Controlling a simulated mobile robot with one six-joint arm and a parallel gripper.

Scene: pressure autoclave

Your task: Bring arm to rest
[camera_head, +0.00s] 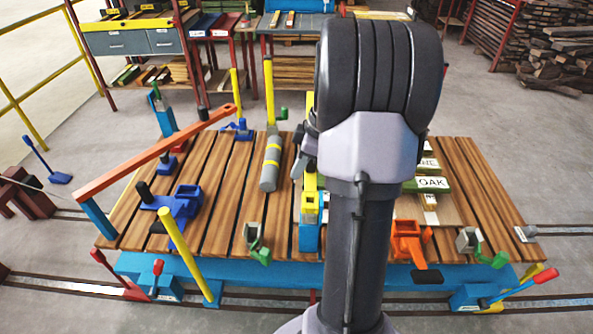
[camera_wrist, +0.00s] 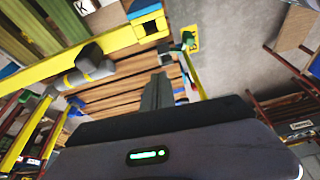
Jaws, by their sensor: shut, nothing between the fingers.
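My arm rises in the middle of the head view, its dark upper link and grey joint hiding the centre of the wooden cart deck (camera_head: 227,190). My gripper (camera_wrist: 157,92) shows in the wrist view as narrow dark fingers together beyond the housing with a green light. It is shut and holds nothing. In the wrist view the fingers stand in front of the wooden slats, and I cannot tell how far off these are. In the head view my gripper is mostly hidden behind the arm.
On the deck lie a grey cylinder with yellow bands (camera_head: 271,162), blue clamps (camera_head: 180,202), an orange clamp (camera_head: 408,240) and a green block marked OAK (camera_head: 431,183). An orange lever bar (camera_head: 155,155) spans the left side. Yellow posts (camera_head: 187,250) stand up. Floor at right is open.

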